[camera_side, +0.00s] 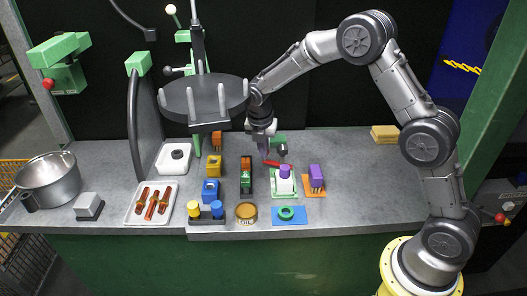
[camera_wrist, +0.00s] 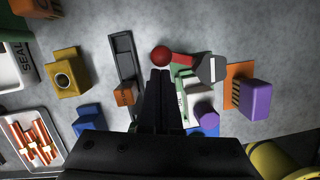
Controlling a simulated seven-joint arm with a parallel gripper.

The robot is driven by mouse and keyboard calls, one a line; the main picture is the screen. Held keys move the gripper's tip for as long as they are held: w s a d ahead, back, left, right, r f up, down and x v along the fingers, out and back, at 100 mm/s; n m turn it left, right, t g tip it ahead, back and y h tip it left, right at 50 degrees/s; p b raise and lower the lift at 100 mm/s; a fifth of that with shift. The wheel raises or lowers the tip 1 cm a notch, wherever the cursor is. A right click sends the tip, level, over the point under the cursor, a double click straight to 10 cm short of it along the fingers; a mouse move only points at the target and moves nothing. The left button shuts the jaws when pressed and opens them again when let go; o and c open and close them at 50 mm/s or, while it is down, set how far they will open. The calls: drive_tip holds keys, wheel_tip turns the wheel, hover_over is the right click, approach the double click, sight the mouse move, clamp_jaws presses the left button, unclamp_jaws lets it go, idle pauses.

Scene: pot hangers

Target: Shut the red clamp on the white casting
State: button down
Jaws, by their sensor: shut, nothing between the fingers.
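The red clamp (camera_side: 277,163) is at the back of the green fixture plate (camera_side: 276,195), its red handle lying roughly level. In the wrist view its red knob (camera_wrist: 161,56) and grey end (camera_wrist: 211,69) show just beyond my fingertips. I cannot tell whether the clamp presses on anything.
A purple block (camera_side: 316,177) on an orange plate stands close on the right. A black holder (camera_side: 246,178) with a green and orange part stands on the left. A dark round rack (camera_side: 205,97) with pegs hangs left of my gripper. The bench's right side is mostly clear.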

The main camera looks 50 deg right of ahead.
drive_tip(key=m, duration=0.1)
drive_tip(key=w+d+m, duration=0.1)
drive_tip(key=m+g, duration=0.1)
drive_tip(key=m, duration=0.1)
drive_tip(key=shift+w+d, duration=0.25)
drive_tip(key=shift+d, duration=0.1)
drive_tip(key=m, duration=0.1)
drive_tip(key=d+m, duration=0.1)
drive_tip(key=shift+w+d+m+g, duration=0.15)
drive_tip(key=shift+w+m+g, duration=0.15)
drive_tip(key=shift+m, duration=0.1)
drive_tip(key=d+m, duration=0.1)
drive_tip(key=m, duration=0.1)
drive_tip(key=d+m+g, duration=0.1)
drive_tip(key=m, duration=0.1)
drive_tip(key=shift+w+d+m, duration=0.1)
drive_tip(key=shift+d+m, duration=0.05)
drive_tip(key=shift+m, duration=0.25)
drive_tip(key=shift+d, duration=0.4)
drive_tip(key=shift+r, duration=0.1)
drive_tip(key=v, duration=0.9)
drive_tip(key=shift+r, duration=0.4)
drive_tip(key=shift+w, duration=0.1)
